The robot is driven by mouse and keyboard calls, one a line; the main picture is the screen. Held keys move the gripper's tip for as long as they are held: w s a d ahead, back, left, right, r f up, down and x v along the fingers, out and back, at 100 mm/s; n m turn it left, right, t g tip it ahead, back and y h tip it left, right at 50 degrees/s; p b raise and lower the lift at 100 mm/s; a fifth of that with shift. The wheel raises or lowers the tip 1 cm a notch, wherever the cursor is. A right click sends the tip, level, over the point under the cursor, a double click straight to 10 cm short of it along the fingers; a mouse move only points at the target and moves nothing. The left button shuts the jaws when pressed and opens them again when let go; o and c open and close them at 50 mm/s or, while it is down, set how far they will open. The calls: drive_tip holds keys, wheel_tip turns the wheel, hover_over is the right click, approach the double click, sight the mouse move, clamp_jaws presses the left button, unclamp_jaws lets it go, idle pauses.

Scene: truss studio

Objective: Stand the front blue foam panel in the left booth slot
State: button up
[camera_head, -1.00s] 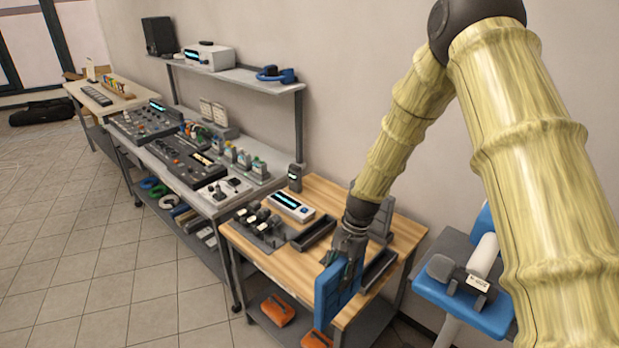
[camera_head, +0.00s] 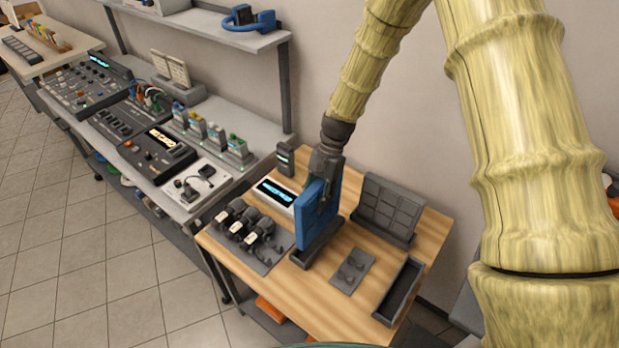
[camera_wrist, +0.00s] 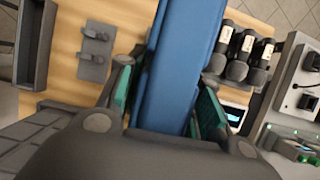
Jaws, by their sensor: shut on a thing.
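The blue foam panel (camera_head: 311,216) is upright in my gripper (camera_head: 322,196), over the left booth slot (camera_head: 307,259), a dark narrow tray. Its lower edge meets the slot in the head view; I cannot tell whether it rests on the slot floor. In the wrist view the panel (camera_wrist: 182,62) runs between the two green-padded fingers of my gripper (camera_wrist: 165,98), which are shut on it. The left slot is mostly hidden there. The right slot (camera_head: 400,290) is empty; it also shows in the wrist view (camera_wrist: 35,45).
A grey tiled panel (camera_head: 388,208) stands at the back right of the wooden table (camera_head: 270,292). A small plate with two knobs (camera_head: 352,270) lies between the slots. Several microphones (camera_head: 245,236) lie close left of the left slot. A white device (camera_head: 274,194) sits behind.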

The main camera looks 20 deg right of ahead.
drive_tip(key=f+b, duration=0.2)
drive_tip(key=f, duration=0.1)
drive_tip(key=f+b, duration=0.2)
drive_tip(key=shift+s, duration=0.3)
idle(0.9)
drive_tip(key=shift+f, duration=0.1)
drive_tip(key=shift+p, duration=0.4)
idle(0.7)
drive_tip(key=shift+f, duration=0.65)
idle(0.4)
drive_tip(key=o, duration=0.9)
